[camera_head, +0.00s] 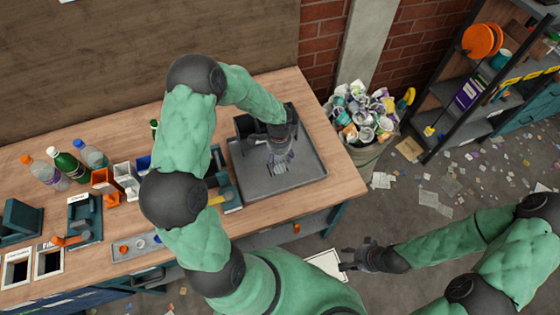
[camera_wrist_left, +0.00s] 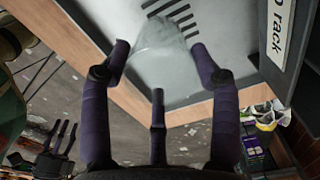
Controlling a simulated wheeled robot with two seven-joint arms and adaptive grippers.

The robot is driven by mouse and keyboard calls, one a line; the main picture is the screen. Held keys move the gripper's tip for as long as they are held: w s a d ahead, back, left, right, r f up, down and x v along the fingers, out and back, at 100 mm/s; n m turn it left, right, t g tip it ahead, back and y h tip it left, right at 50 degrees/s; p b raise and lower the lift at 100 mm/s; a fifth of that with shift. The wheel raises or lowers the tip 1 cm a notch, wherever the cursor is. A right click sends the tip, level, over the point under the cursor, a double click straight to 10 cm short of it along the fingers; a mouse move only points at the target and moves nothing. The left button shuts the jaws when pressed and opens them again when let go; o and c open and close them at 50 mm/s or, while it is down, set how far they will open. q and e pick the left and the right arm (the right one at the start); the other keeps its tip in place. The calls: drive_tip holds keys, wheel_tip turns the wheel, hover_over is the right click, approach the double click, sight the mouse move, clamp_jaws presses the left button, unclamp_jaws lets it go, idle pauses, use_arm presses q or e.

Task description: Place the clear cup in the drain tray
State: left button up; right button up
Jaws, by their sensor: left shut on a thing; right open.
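The clear cup (camera_wrist_left: 165,55) is translucent and sits between the fingers of my left gripper (camera_wrist_left: 160,60) in the left wrist view. My left gripper (camera_head: 280,160) is shut on it over the drain tray in the head view, where the cup is mostly hidden by the fingers. The drain tray (camera_head: 310,172) is a dark grey square with a raised rim and slots, near the right end of the bench. Its slotted surface (camera_wrist_left: 215,25) shows behind the cup; I cannot tell whether they touch. My right gripper (camera_head: 357,258) is open and empty, off the bench's front.
Bottles (camera_head: 70,167) and small containers (camera_head: 104,182) stand on the bench at left. A full bin of crumpled cups (camera_head: 362,125) stands beyond the bench's right end. Shelves (camera_head: 475,90) stand at far right. Litter covers the floor.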

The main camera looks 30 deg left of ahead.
sight(280, 161)
use_arm(q)
drive_tip(key=shift+w+d+f, duration=0.1)
drive_tip(key=shift+w+f, duration=0.1)
drive_tip(key=shift+f, duration=1.55)
drive_tip(key=shift+f+b, duration=0.15)
drive_tip(key=shift+b, duration=0.15)
drive_tip(key=o, duration=1.2)
